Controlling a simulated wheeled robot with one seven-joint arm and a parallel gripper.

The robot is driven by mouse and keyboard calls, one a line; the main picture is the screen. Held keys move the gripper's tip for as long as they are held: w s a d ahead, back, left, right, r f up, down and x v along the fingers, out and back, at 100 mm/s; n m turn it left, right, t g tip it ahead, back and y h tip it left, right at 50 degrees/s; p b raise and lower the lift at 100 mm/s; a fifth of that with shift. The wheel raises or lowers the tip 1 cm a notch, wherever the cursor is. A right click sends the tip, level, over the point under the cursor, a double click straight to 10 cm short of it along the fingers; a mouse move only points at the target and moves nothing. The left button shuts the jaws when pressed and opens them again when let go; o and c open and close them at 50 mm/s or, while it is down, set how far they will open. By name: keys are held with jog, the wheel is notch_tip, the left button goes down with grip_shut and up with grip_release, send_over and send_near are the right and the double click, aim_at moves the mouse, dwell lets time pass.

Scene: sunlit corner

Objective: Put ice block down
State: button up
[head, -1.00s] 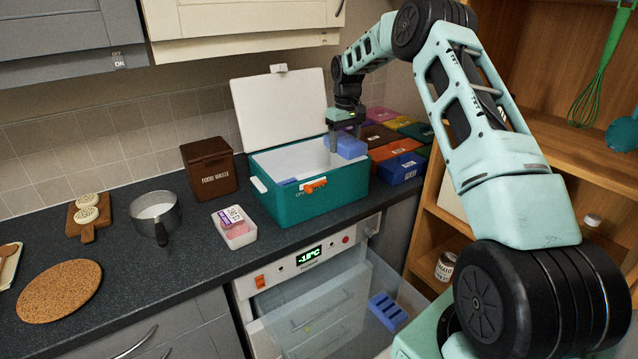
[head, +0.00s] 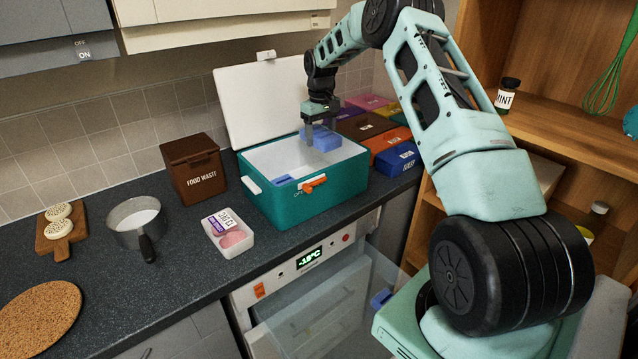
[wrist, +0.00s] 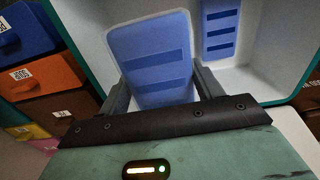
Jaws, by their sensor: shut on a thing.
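The ice block (head: 322,141) is blue and slab-shaped, with darker recessed bars on its face. My gripper (head: 321,128) is shut on it, one finger on each side, at the right rear of the open teal cooler box (head: 312,203). The wrist view shows the block (wrist: 152,55) between the fingers, over the white interior. I cannot tell whether its lower end touches the cooler floor. A second blue ice block (head: 283,180) is inside the cooler at the left; it also shows in the wrist view (wrist: 221,30).
The cooler's white lid (head: 262,100) stands open behind. A brown food waste bin (head: 193,168), a pink-filled tub (head: 228,234) and a pan (head: 134,222) stand to the left. Several coloured boxes, one blue (head: 398,160), crowd the right.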

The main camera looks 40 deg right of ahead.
notch_tip(320, 180, down, 13)
jog(key=p, duration=0.3)
jog(key=shift+p, duration=0.35)
jog(key=shift+f, duration=0.3)
jog(key=shift+f+b, duration=0.35)
jog(key=shift+b, duration=0.1)
jog(key=o, duration=1.2)
jog(key=shift+r, duration=0.1)
